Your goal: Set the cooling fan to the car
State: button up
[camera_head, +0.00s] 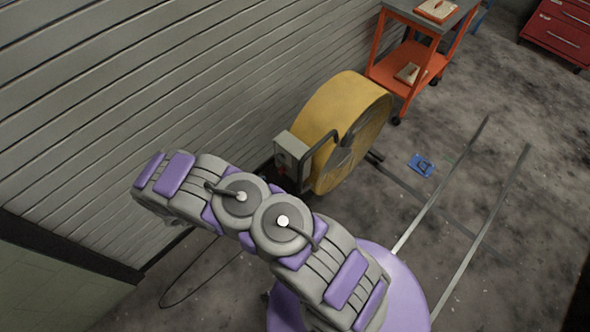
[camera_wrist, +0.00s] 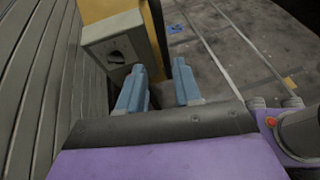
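The cooling fan is a large yellow drum fan (camera_head: 335,110) standing on the floor by the slatted wall. A grey control box (camera_head: 291,158) and a dark bent handle bar (camera_head: 318,150) are on its near side. In the wrist view the control box (camera_wrist: 115,48) with a dark knob is just ahead and left, and the dark bar (camera_wrist: 158,30) is beside it. My gripper (camera_wrist: 160,67) has its two blue fingers apart with nothing between them, near the box's lower right. My fingers cannot be made out in the head view. No car is in view.
An orange cart (camera_head: 417,53) stands behind the fan, with a red drawer cabinet (camera_head: 558,35) at the far right. Metal strips (camera_head: 440,195) run along the floor right of the fan. A small blue item (camera_head: 421,165) lies there. A cable (camera_head: 185,275) lies at lower left.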

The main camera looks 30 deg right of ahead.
aim_at(300, 171)
jog(key=b+x, duration=0.1)
jog(key=x, duration=1.7)
jog(key=shift+s+r, duration=0.1)
jog(key=shift+s, duration=0.05)
jog(key=shift+a, duration=0.1)
jog(key=shift+c, duration=0.4)
grip_shut()
